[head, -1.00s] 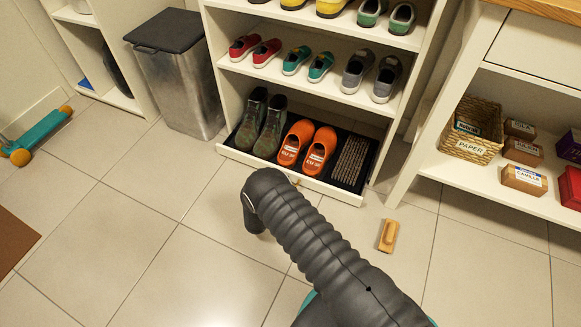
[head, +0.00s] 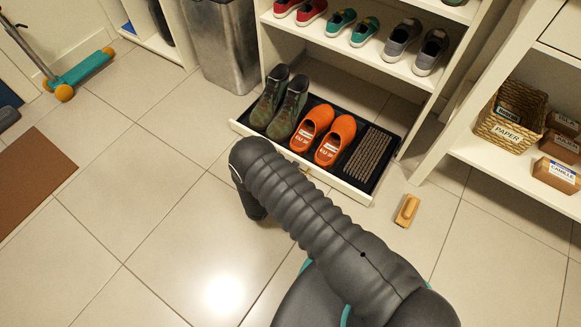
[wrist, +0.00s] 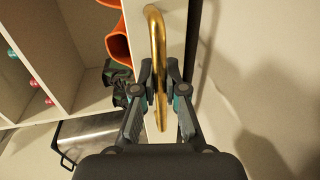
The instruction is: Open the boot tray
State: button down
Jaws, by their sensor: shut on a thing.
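The boot tray (head: 347,187) is a low white drawer with a dark inside at the bottom of the shoe shelf. In the head view it stands pulled out past the shelf front. It holds dark green boots (head: 283,103), orange shoes (head: 335,139) and a grey ribbed mat (head: 372,152). In the wrist view my gripper (wrist: 161,75) is shut on the brass handle (wrist: 155,30) of the tray front. In the head view my arm hides the gripper and most of the handle.
A wooden brush-like block (head: 407,210) lies on the floor right of the tray. A metal bin (head: 224,45) stands left of the shelf. A scooter (head: 80,70) and a brown mat (head: 35,180) are at the left. The tiled floor before the tray is mostly clear.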

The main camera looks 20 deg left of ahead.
jog(key=shift+a, duration=0.1)
jog(key=c, duration=1.2)
grip_release()
jog(key=v, duration=1.2)
